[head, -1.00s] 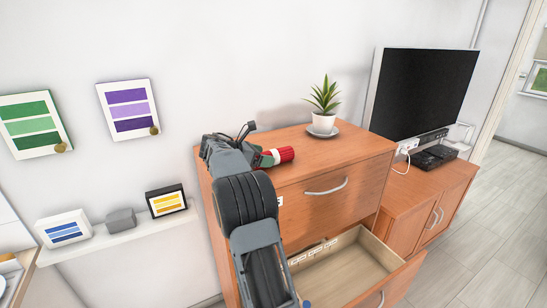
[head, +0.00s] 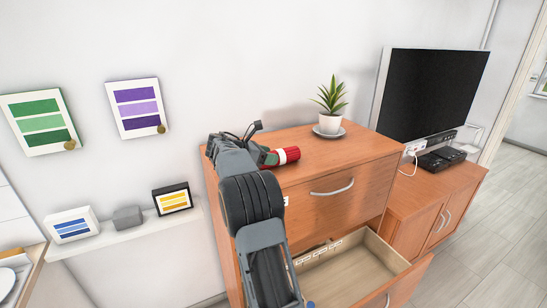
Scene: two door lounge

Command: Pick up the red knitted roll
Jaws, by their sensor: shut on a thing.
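The red knitted roll (head: 286,155) shows at the far end of my arm, at the top of the wooden dresser (head: 352,152). Its red end with a pale rim points right, and the rest is hidden by my gripper. My gripper (head: 268,156) is shut on the roll at its left part. The fingers are mostly hidden behind my wrist. I cannot tell whether the roll touches the dresser top.
A potted plant (head: 330,122) on a saucer stands on the dresser, right of the roll. The lower drawer (head: 352,272) is pulled open. A television (head: 434,92) stands on a low cabinet at right. A wall shelf (head: 128,236) at left holds small items.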

